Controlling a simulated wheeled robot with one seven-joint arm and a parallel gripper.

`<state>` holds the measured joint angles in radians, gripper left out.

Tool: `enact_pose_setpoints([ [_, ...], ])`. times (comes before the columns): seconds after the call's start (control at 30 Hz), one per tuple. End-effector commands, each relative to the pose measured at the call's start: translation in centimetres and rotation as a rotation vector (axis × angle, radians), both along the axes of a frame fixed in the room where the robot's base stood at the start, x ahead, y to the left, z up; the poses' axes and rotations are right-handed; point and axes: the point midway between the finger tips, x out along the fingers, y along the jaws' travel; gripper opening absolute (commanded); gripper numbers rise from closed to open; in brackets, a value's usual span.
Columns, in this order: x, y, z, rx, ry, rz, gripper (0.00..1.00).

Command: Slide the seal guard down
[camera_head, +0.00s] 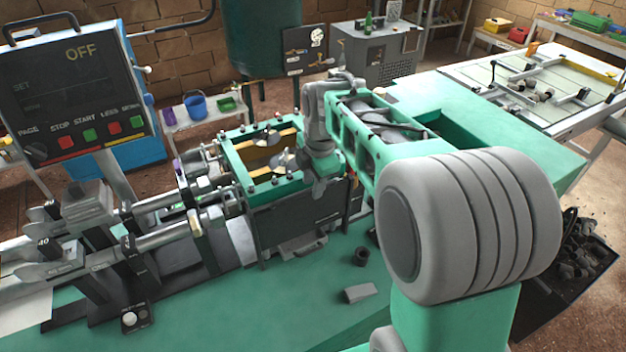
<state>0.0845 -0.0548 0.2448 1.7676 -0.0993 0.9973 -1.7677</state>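I cannot tell for certain which part is the seal guard. A machine with a green-framed open top (232,183) stands left of centre on a green bench. Inside the frame are yellowish surfaces and shiny metal pieces (281,160). My arm reaches in from the lower right, and its grey wrist hangs at the right side of this frame. My gripper (325,186) points down there, close to the frame's right edge. Its fingers are small and partly hidden, so I cannot tell whether they are open or touching anything.
A control panel (66,90) reading OFF stands at the left. Metal rods and clamps (165,235) run along the machine's left. A dark ring (361,256) and a grey block (360,292) lie on the green bench (270,318), whose front is mostly clear.

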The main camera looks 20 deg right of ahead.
Motion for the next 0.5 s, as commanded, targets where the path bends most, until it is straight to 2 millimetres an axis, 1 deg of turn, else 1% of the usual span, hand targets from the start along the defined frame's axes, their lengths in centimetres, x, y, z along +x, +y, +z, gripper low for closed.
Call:
enact_pose_setpoints([
  [0.23,0.03,0.01,-0.25,0.0,0.0,-0.001,0.33],
  [0.27,0.03,0.01,-0.25,0.0,0.0,-0.001,0.31],
  [0.5,0.02,-0.01,-0.22,0.001,-0.001,-0.002,0.11],
])
